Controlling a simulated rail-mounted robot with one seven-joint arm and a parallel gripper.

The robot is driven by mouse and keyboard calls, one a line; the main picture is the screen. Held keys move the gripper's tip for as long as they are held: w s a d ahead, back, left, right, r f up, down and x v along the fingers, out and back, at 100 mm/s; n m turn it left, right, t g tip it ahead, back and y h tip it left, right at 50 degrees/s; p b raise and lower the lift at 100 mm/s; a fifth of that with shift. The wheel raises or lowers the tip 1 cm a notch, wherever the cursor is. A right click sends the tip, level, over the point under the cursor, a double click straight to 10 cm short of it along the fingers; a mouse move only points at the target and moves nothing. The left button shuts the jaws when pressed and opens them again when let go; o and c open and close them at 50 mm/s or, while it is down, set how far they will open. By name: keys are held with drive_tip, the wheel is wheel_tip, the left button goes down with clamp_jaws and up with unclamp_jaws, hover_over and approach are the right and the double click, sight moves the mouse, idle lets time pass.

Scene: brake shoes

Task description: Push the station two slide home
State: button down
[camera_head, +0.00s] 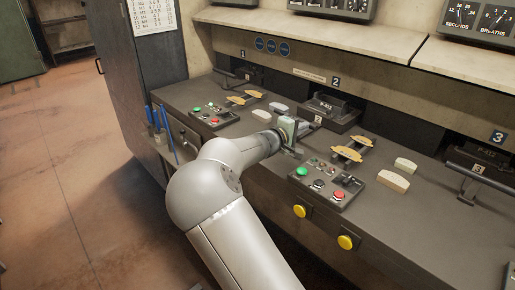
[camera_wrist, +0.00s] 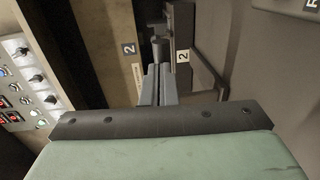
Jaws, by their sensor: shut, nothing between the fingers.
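The station two slide (camera_head: 331,108) is a dark block in the recess under the wall number 2, with a small white "2" plate (camera_head: 318,119) on its front. In the wrist view the dark slide (camera_wrist: 207,82) is right of centre, with its "2" plate (camera_wrist: 183,56) and a dark round-ended handle (camera_wrist: 160,48). My gripper (camera_wrist: 158,70) is shut and empty, its fingertips right by the handle. I cannot tell whether they touch it. In the head view my gripper (camera_head: 303,129) is in front of the slide, and my wrist hides part of the bench there.
Station three's slide (camera_head: 478,168) is at the right. A button panel (camera_head: 327,184) is in front of station two, with tan brake shoes (camera_head: 352,153) and pale blocks (camera_head: 394,181) nearby. Another panel (camera_head: 209,116) lies to the left. A shelf edge overhangs the recesses.

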drive_tip(key=shift+r+b+x, duration=0.2)
drive_tip(key=shift+b+x, duration=0.45)
drive_tip(key=shift+x, duration=1.3)
drive_tip(key=shift+w+d, duration=0.1)
drive_tip(key=shift+b+x, duration=0.3)
drive_tip(key=shift+x, duration=0.6)
drive_tip(key=shift+r+b+x, duration=0.15)
drive_tip(key=shift+r+x, duration=0.05)
drive_tip(key=shift+x, duration=1.25)
drive_tip(key=shift+r+b+x, duration=0.15)
drive_tip(key=shift+r+x, duration=0.1)
drive_tip(key=shift+x, duration=1.2)
drive_tip(key=shift+b+v, duration=1.15)
drive_tip(key=shift+v, duration=0.4)
drive_tip(key=shift+b+v, duration=1.15)
drive_tip(key=shift+v, duration=1.4)
